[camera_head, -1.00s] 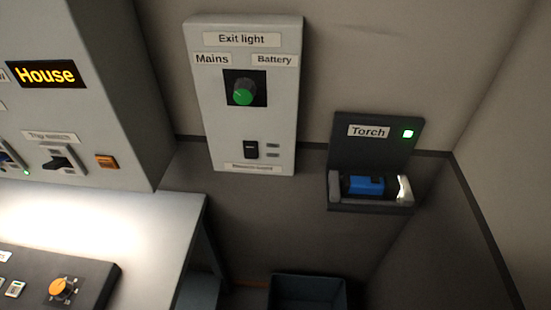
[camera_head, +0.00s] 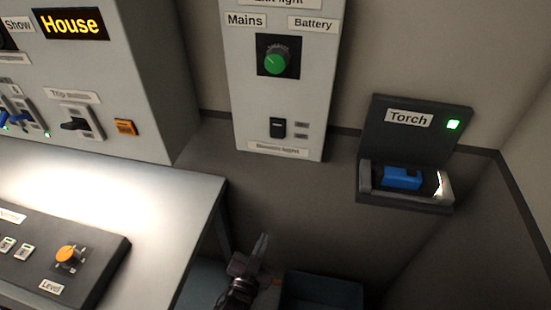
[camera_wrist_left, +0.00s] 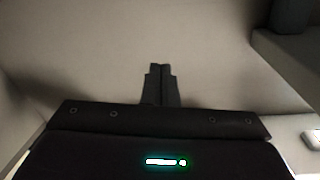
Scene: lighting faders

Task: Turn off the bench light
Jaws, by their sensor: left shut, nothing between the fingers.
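A bright patch of light lies on the grey bench top (camera_head: 200,192) at the left of the head view; the lamp that casts it is out of view. No control I can read is labelled for a bench light. My left gripper (camera_head: 264,238) is low in the middle of the head view, right of the bench and below the exit light panel (camera_head: 240,100). It is shut and empty, clear of every control. In the left wrist view its closed fingers (camera_wrist_left: 160,68) point at a plain pale surface. My right gripper is not in view.
The grey House cabinet (camera_head: 160,70) has a trip switch (camera_head: 75,124) and an orange button (camera_head: 125,127). A console with an orange Level knob (camera_head: 70,256) sits on the bench. A blue torch (camera_head: 402,178) rests in its wall holder. A dark bin (camera_head: 322,290) stands below.

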